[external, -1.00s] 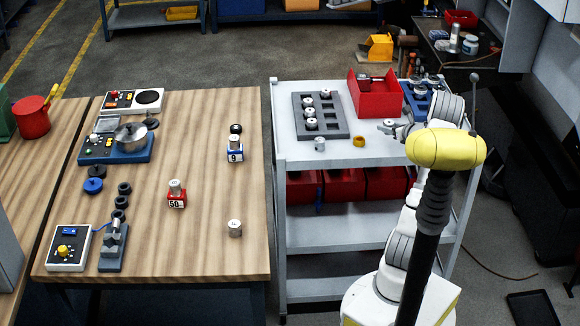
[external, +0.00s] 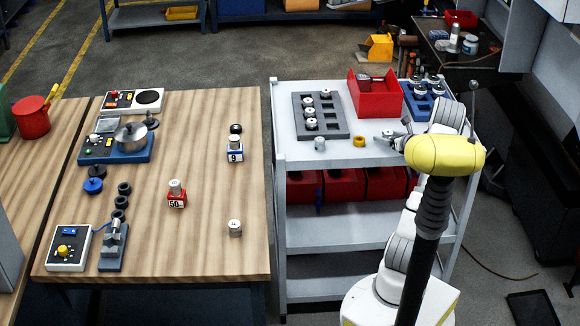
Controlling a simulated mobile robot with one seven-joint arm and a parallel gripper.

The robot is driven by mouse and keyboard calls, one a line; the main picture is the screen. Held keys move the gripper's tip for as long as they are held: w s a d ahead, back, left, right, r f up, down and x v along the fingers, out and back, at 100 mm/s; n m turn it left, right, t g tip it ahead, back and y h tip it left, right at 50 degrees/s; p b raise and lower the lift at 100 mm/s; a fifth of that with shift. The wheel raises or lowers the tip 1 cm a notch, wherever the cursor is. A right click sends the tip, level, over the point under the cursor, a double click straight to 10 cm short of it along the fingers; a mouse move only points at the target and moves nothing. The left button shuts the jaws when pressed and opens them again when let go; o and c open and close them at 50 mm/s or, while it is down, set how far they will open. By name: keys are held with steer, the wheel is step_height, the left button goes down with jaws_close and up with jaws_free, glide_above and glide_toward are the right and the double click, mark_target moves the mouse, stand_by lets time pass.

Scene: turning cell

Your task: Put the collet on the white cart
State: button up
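The white cart (external: 345,157) stands right of the wooden table. A small silver cylinder (external: 320,144), which looks like a collet, stands on its top in front of a grey tray. A similar silver cylinder (external: 235,228) stands alone near the front right of the wooden table. I cannot tell which one the task means. My gripper (external: 381,138) is low over the right part of the cart top, right of a yellow ring (external: 359,141). It is small here, and I cannot see whether its fingers are apart or hold something.
The cart top also bears a grey tray (external: 337,127) with several silver pieces, a red bin (external: 377,101) and a blue rack (external: 419,109). On the wooden table (external: 200,262) stand a red block (external: 177,201) and a blue block (external: 235,156). The cart's front left is clear.

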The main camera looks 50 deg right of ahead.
steer(key=shift+r, duration=0.25)
steer(key=p+v, duration=0.1)
steer(key=v, duration=1.1)
steer(key=shift+f+p, duration=0.15)
steer(key=shift+p, duration=0.25)
steer(key=shift+a, duration=0.1)
